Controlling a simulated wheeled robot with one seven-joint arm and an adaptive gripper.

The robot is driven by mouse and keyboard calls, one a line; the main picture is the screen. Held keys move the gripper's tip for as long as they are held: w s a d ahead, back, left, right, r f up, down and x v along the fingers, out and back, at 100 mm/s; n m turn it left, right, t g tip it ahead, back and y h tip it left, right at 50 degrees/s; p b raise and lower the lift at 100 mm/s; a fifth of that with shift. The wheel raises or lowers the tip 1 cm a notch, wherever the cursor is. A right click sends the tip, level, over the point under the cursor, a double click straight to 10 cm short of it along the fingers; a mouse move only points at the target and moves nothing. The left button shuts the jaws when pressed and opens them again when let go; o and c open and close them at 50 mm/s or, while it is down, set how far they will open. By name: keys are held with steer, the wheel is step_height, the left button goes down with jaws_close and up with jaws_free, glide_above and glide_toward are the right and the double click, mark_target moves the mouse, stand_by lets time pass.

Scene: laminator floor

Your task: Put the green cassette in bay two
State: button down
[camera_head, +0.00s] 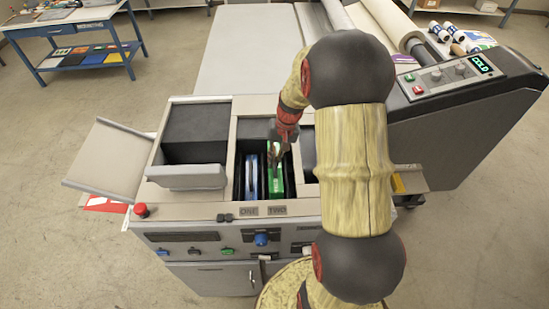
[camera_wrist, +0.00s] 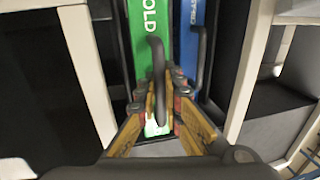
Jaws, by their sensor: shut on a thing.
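The green cassette (camera_head: 276,183) stands upright in the right-hand slot of the well, behind the label TWO (camera_head: 277,210). It also shows in the wrist view (camera_wrist: 141,40), with white lettering ending in "OLD" and a dark loop handle. My gripper (camera_head: 279,152) is over it, with its fingers (camera_wrist: 162,98) shut on that handle. How deep the cassette sits is hard to tell, as its lower part is hidden. The blue cassette (camera_head: 252,178) stands beside it behind the label ONE (camera_head: 248,211); its handle shows in the wrist view (camera_wrist: 199,60).
An open lid (camera_head: 110,157) juts out at the machine's left. A dark compartment (camera_head: 196,130) lies left of the well. A roller machine with a COLD display (camera_head: 483,64) stands at the right. A blue table (camera_head: 75,33) is at the back left.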

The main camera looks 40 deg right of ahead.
steer(key=shift+f+b, duration=2.1)
steer(key=shift+f, duration=1.1)
steer(key=shift+f+b, duration=0.55)
steer(key=shift+f, duration=0.2)
steer(key=c, duration=1.9)
jaws_free()
steer(key=r, duration=0.4)
steer(key=s+d+r, duration=0.1)
steer(key=r, duration=0.3)
steer(key=d+r, duration=0.1)
steer(key=r, duration=0.2)
steer(key=shift+s+r, duration=0.25)
steer(key=shift+r, duration=0.15)
